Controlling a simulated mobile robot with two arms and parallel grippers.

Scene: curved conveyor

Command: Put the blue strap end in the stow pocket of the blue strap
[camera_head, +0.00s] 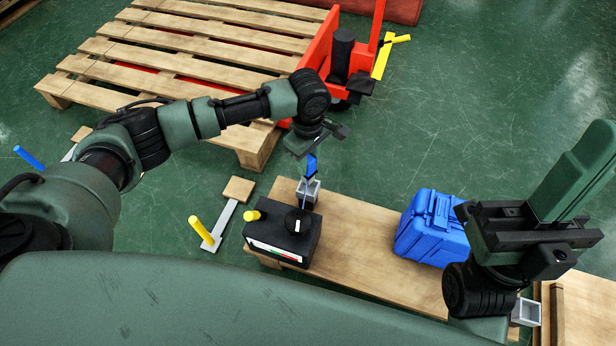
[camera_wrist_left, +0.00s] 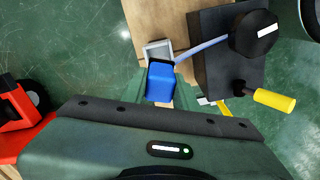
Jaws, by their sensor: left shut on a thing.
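The blue strap end (camera_head: 310,164) is a blue block held in my left gripper (camera_head: 309,158), which is shut on it. It also shows in the left wrist view (camera_wrist_left: 160,82). A thin pale blue strap (camera_wrist_left: 200,47) runs from it to a round black reel (camera_head: 298,221) on a black box (camera_head: 270,241). The stow pocket (camera_head: 313,188), a small grey open-topped box, stands beside the black box. In the left wrist view the pocket (camera_wrist_left: 152,47) is partly hidden behind the strap end, which appears above it, apart from its inside. My right gripper (camera_head: 575,180) is at the right; its jaw opening is unclear.
A blue case (camera_head: 431,228) stands on the wooden board (camera_head: 365,245). Another grey open box (camera_head: 526,312) is below my right arm. A yellow post (camera_head: 201,230) stands left of the black box. A wooden pallet (camera_head: 185,45) and red pallet truck (camera_head: 316,45) lie behind.

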